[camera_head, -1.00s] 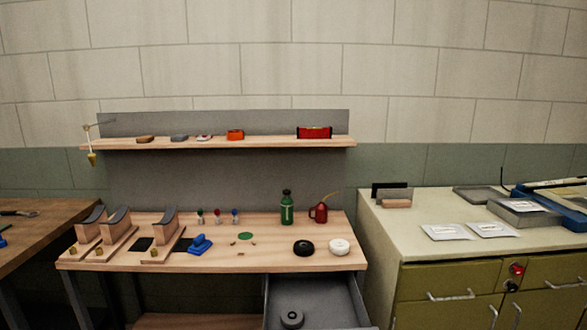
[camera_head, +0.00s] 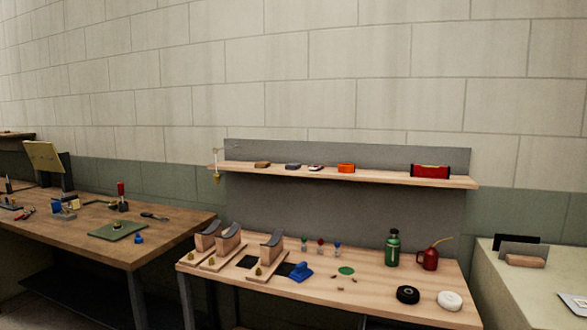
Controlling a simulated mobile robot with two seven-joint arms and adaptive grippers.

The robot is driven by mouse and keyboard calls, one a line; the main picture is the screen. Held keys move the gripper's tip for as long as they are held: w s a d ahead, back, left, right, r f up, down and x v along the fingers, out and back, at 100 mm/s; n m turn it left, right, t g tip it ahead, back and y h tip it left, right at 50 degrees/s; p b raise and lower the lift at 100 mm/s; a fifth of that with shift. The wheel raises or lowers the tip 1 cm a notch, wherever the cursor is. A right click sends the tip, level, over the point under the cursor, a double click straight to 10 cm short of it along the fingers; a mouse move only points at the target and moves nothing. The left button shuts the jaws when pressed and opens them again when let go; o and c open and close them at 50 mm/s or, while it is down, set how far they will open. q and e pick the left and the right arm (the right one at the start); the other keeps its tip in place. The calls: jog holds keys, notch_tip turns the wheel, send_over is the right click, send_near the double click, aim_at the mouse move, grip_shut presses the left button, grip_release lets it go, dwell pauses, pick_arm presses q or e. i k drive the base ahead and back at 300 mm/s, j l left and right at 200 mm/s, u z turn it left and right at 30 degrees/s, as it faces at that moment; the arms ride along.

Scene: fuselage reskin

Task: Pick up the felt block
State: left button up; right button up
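I cannot tell for certain which thing is the felt block. On the wall shelf (camera_head: 390,178) lie a small brown block (camera_head: 262,165) and, to its right, a small grey block (camera_head: 293,166); either has a block shape. Neither of my grippers is in view.
Curved wooden stands (camera_head: 270,255) fill the middle bench's left part. A green bottle (camera_head: 392,248), red oil can (camera_head: 428,259) and black and white rolls (camera_head: 408,294) stand at its right. A brown bench (camera_head: 170,233) is left, a pale cabinet (camera_head: 500,285) right.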

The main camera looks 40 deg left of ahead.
aim_at(292, 166)
jog(key=i+j, duration=0.1)
jog(key=j, duration=0.25)
jog(key=i+j, duration=0.1)
jog(key=j, duration=0.25)
jog(key=i+j, duration=0.15)
jog(key=j, duration=0.2)
jog(key=i+j, duration=0.1)
jog(key=j, duration=0.25)
jog(key=i+j+u, duration=0.1)
jog(key=j, duration=0.25)
